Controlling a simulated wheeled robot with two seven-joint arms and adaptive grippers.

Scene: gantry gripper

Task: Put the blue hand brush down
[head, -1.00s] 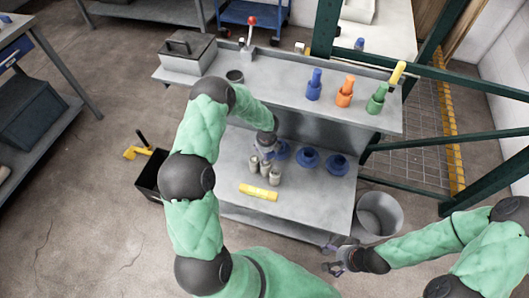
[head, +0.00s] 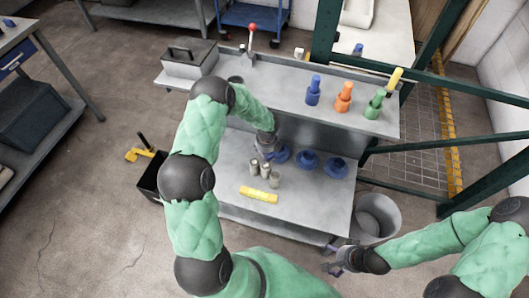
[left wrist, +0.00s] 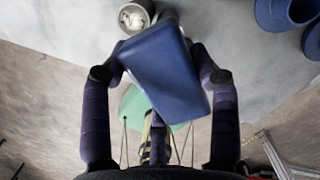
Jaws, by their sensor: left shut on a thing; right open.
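The blue hand brush (left wrist: 165,75) shows in the left wrist view as a blue block, tilted, between the two dark fingers of my left gripper (left wrist: 158,80). The gripper is shut on it. In the head view my left gripper (head: 266,150) is over the lower level of the grey workbench (head: 315,205), beside the blue round parts. The brush is hidden or too small to make out there, and I cannot tell whether it touches the bench. My right gripper (head: 335,262) is open and empty, low in front of the bench's right end.
Bare bench lies at front right. A grey bin (head: 377,218) stands right of the bench; green gantry posts (head: 327,30) rise behind.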

